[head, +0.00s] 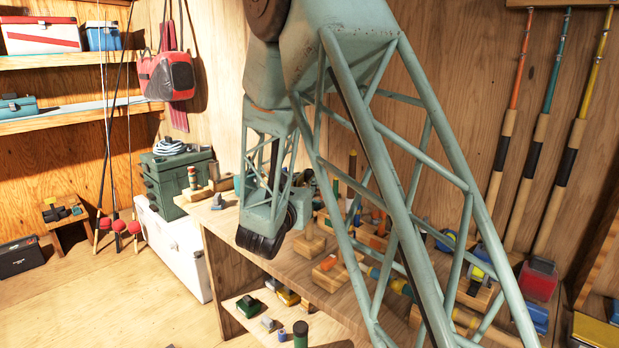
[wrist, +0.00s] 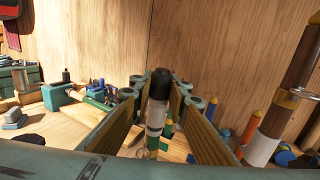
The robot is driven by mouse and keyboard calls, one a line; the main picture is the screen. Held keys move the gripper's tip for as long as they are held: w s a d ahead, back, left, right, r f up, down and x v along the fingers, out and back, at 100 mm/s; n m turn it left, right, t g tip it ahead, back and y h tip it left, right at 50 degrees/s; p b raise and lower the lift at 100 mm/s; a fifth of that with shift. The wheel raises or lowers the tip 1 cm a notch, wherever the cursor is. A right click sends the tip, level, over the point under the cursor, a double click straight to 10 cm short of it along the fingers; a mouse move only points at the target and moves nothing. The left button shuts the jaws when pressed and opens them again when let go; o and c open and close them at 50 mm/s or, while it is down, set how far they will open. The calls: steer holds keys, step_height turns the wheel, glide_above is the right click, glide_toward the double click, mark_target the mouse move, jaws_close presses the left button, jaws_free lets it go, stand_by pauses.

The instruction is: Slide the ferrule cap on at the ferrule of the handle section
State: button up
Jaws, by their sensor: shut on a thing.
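At the right of the wrist view, apart from the gripper, a tilted brown rod with a metal ring and white lower part (wrist: 285,97) may be the handle section. In the head view my arm's truss covers much of the bench, and I cannot make out the fingertips or the cap.
The wooden bench (head: 222,222) holds several small blocks and coloured parts. A teal fixture (wrist: 58,95) stands left of the gripper, and orange and blue pegs (wrist: 250,127) stand to the right. Several rods (head: 545,125) lean on the back wall. Floor space is free at front left.

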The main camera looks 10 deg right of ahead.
steer(key=shift+f, duration=0.35)
steer(key=o, duration=0.9)
steer(key=shift+c, duration=0.2)
steer(key=shift+s+a, duration=0.1)
steer(key=shift+s, duration=0.05)
steer(key=v, duration=1.1)
steer(key=shift+s+a, duration=0.2)
steer(key=shift+s, duration=0.1)
